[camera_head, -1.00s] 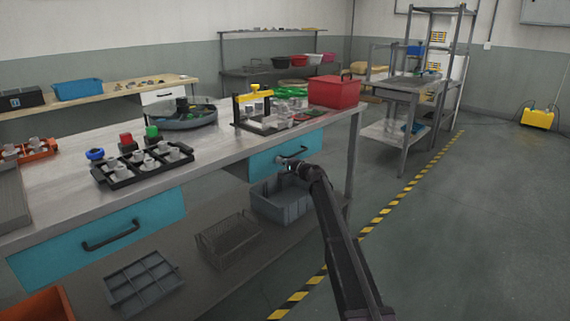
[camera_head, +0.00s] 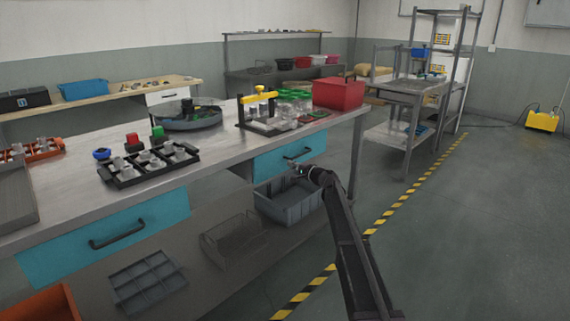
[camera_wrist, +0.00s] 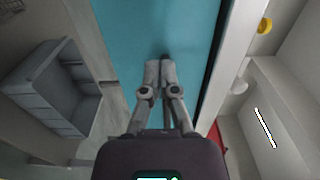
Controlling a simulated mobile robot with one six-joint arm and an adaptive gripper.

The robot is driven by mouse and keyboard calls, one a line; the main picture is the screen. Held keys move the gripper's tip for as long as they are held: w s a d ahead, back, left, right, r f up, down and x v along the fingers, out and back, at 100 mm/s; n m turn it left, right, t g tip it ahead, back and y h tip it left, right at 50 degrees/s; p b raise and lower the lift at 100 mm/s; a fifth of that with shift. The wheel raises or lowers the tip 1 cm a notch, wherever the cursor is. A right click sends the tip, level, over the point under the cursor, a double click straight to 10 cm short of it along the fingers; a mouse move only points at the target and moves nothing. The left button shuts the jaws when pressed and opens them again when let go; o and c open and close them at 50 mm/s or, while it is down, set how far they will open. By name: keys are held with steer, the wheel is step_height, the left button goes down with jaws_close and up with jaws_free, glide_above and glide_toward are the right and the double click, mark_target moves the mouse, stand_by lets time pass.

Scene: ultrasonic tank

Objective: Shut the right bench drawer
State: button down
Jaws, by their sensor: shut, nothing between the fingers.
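The right bench drawer (camera_head: 268,165) has a blue front with a dark bar handle (camera_head: 298,154), under the far right part of the bench. It looks closed or nearly so; a dark strip runs along one edge of its front in the wrist view, and I cannot tell how deep that gap is. My gripper (camera_head: 298,169) is just below the handle, in front of the drawer's lower part. In the wrist view, my gripper (camera_wrist: 164,62) is shut and empty, its fingertips facing the blue drawer front (camera_wrist: 160,25). I cannot tell whether they touch it.
A grey bin (camera_head: 290,208) sits below the drawer, close to my gripper; it also shows in the wrist view (camera_wrist: 40,95). The left blue drawer (camera_head: 70,246) looks closed. A red box (camera_head: 338,93) stands on the bench corner. The floor right of my arm is free.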

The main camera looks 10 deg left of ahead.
steer(key=v, duration=0.9)
steer(key=shift+s+d, duration=0.25)
steer(key=shift+d, duration=0.1)
steer(key=shift+s, duration=0.1)
steer(key=s+d+f+n+g+h, duration=0.2)
steer(key=s+f, duration=0.2)
steer(key=s, duration=0.4)
steer(key=s+d+f+n+g+h, duration=0.1)
steer(key=s+f+n+g+h, duration=0.2)
steer(key=s, duration=0.5)
steer(key=s+d+f+n+g+h, duration=0.1)
steer(key=s+d+f+g, duration=0.1)
steer(key=s+f, duration=0.5)
steer(key=s+d+f+n+g+h, duration=0.1)
steer(key=s+d+f+h, duration=0.15)
steer(key=s+d, duration=0.4)
steer(key=s+d+f+g+h, duration=0.1)
steer(key=s+d+g+h, duration=0.15)
steer(key=s, duration=0.75)
steer(key=s+d+f+n+g+h, duration=0.1)
steer(key=s+d+h, duration=0.2)
steer(key=s+d, duration=0.35)
step_height(320, 180, up, 30)
steer(key=a+p, duration=0.2)
steer(key=p, duration=2.8)
steer(key=shift+s, duration=0.35)
